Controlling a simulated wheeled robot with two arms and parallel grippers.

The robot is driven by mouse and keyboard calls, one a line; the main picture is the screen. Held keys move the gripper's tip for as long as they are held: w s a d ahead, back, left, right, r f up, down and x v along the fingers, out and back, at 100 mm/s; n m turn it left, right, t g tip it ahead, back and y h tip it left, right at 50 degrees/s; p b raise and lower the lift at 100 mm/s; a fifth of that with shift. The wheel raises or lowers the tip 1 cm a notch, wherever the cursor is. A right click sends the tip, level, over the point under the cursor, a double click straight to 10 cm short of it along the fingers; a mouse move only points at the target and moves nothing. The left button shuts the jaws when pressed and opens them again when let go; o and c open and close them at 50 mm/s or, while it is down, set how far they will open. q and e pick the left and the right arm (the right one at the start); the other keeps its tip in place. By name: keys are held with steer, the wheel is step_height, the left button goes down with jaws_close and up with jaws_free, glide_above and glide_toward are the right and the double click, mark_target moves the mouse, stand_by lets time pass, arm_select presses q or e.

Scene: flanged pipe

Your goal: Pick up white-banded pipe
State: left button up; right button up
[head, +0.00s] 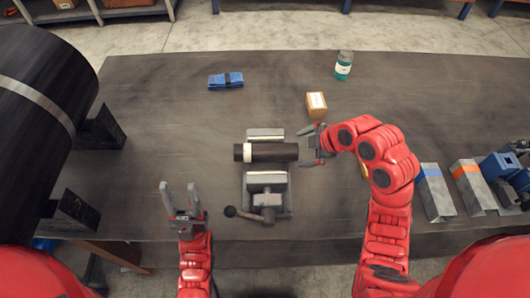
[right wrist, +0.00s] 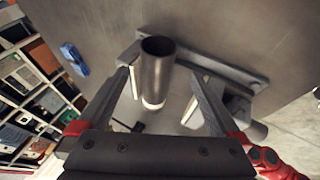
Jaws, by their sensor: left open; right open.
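The white-banded pipe (head: 272,152) is short and dark, with a white band near its left end. In the head view it lies level across a grey vise (head: 266,188), between its jaws. My right gripper (head: 312,146) is open at the pipe's right end. In the right wrist view the pipe (right wrist: 157,72) shows its hollow end between the two spread fingers (right wrist: 163,90), with the white band at its lower end; I cannot tell whether a finger touches it. My left gripper (head: 180,197) is open and empty, left of the vise, fingers pointing away from me.
A small cardboard box (head: 316,104), a teal-filled jar (head: 343,66) and a blue bundle (head: 226,80) stand further back on the dark table (head: 160,90). A large black cylinder (head: 40,100) is at left. Grey blocks (head: 436,190) and blue parts (head: 502,168) are at right. The vise handle (head: 231,211) sticks out left.

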mark_target(294, 151)
steer(key=shift+x, duration=1.1)
steer(key=shift+w+a+f, duration=0.15)
steer(key=shift+f, duration=0.05)
steer(key=p+x, duration=0.2)
steer(key=x, duration=0.1)
steer(key=shift+w+a+f, duration=0.1)
steer(key=shift+w+f, duration=0.1)
steer(key=shift+f, duration=0.05)
steer(key=shift+w+a+f+p, duration=0.1)
steer(key=shift+w+f+p, duration=0.2)
steer(key=shift+f, duration=0.15)
jaws_close()
